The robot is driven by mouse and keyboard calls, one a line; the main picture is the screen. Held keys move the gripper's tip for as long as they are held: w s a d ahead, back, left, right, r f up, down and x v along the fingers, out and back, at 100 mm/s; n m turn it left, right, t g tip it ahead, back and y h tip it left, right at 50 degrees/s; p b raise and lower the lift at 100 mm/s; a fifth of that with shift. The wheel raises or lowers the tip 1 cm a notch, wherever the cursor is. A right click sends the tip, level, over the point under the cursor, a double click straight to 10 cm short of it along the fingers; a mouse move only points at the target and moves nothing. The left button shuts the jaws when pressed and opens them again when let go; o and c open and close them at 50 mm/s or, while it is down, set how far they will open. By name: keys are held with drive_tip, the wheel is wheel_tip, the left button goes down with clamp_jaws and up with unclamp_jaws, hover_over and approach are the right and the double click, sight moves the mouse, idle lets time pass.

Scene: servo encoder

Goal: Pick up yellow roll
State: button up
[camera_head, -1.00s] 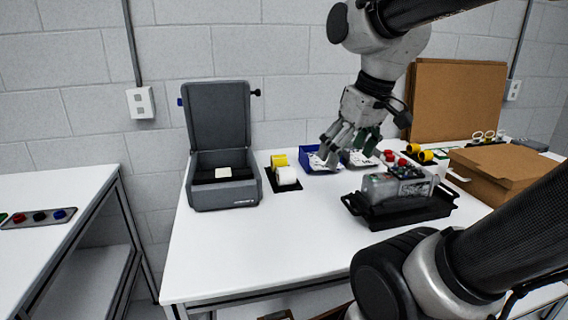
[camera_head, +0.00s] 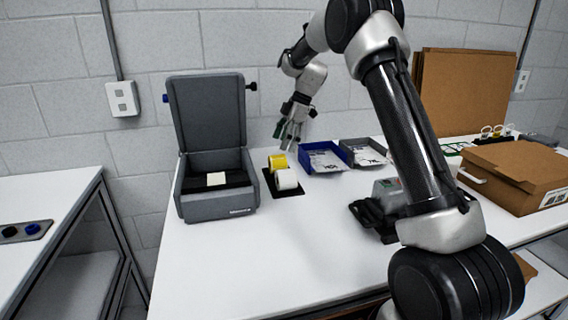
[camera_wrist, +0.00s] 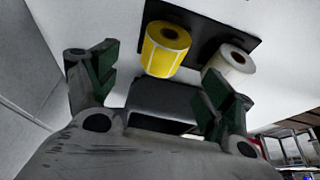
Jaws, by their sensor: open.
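The yellow roll (camera_head: 277,162) stands on a small black mat (camera_head: 290,193) on the white table, behind a white roll (camera_head: 286,180). My gripper (camera_head: 290,137) is open and empty, above and just behind the yellow roll. In the wrist view the yellow roll (camera_wrist: 165,49) lies beyond the fingertips, between the lines of the two open fingers (camera_wrist: 160,82). The white roll (camera_wrist: 230,66) is to its right, near the right finger. No finger visibly touches either roll.
An open grey box (camera_head: 218,203) stands left of the mat, its lid raised. A blue tray (camera_head: 322,170) and a grey tray (camera_head: 362,165) with labelled bags lie to the right. The front table is clear.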

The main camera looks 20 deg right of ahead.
sight(281, 155)
drive_tip(key=x, duration=0.5)
drive_tip(key=d+x, duration=0.1)
drive_tip(key=x, duration=0.1)
drive_tip(key=shift+s+a+f, duration=0.1)
drive_tip(key=shift+a+f, duration=0.05)
drive_tip(key=shift+f, duration=0.35)
drive_tip(key=c, duration=1.2)
drive_tip(key=shift+o, duration=0.2)
drive_tip(key=shift+r, duration=0.1)
